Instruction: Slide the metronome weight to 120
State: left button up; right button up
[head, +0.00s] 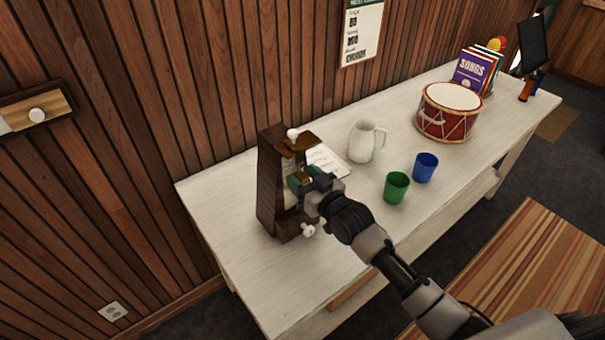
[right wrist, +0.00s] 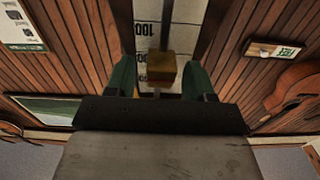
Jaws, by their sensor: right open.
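The metronome (head: 268,190) is a tall dark brown wooden case standing upright at the near left end of the white table. Its pale scale also shows in the right wrist view (right wrist: 148,12), with "100" printed on it. The brass weight (right wrist: 162,68) sits on a thin rod in front of the scale. My right gripper (head: 301,181) is at the metronome's front. In the right wrist view its two green fingers stand open on either side of the weight, with a gap visible at each side. The number level with the weight is not readable. My left gripper is out of view.
The white table (head: 245,285) also holds a paper sheet (head: 327,161), a white jug (head: 362,142), a green cup (head: 396,188), a blue cup (head: 425,167), a red drum (head: 449,112) and songbooks (head: 470,70). The tabletop left of the metronome is clear.

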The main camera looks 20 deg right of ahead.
jog(key=shift+w+a, duration=0.1)
jog(key=shift+w, duration=0.15)
grip_shut()
notch_tip(320, 180, down, 7)
jog(key=b, duration=0.4)
jog(key=shift+a+b, duration=0.1)
jog(key=shift+b, duration=0.25)
jog(key=shift+r, duration=0.1)
grip_release()
jog(key=shift+s, duration=0.15)
